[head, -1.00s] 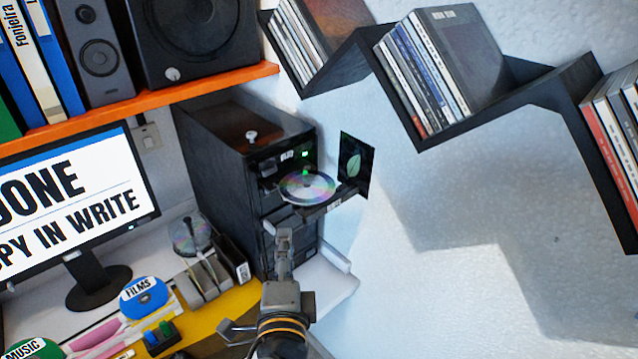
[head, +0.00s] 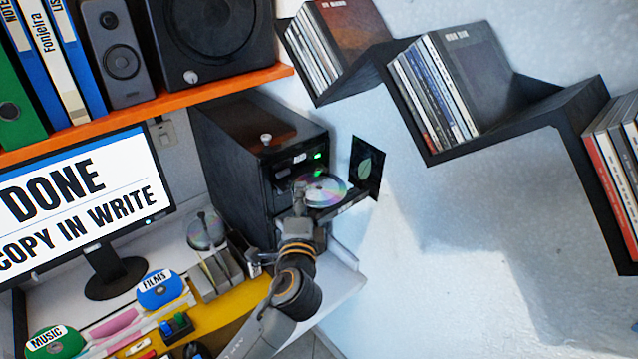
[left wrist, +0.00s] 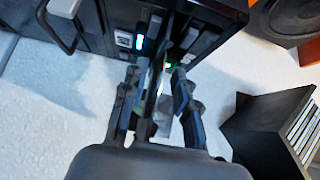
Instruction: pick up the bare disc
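A shiny bare disc (head: 322,191) lies on the pulled-out tray (head: 352,207) of the black tower (head: 232,160). My left gripper (head: 299,196) is at the disc's left edge in the head view and covers a little of it. In the left wrist view, the fingers of my left gripper (left wrist: 156,80) stand apart, with the thin edge of a disc or tray between them. I cannot tell whether either finger touches it. My right gripper is not in view.
A dark case with a leaf picture (head: 366,170) is just right of the tray. A black zigzag shelf (head: 480,135) with cases hangs on the wall. The monitor (head: 88,205) reads "DONE, COPY IN WRITE". A grey rack (head: 216,276) stands beside the tower.

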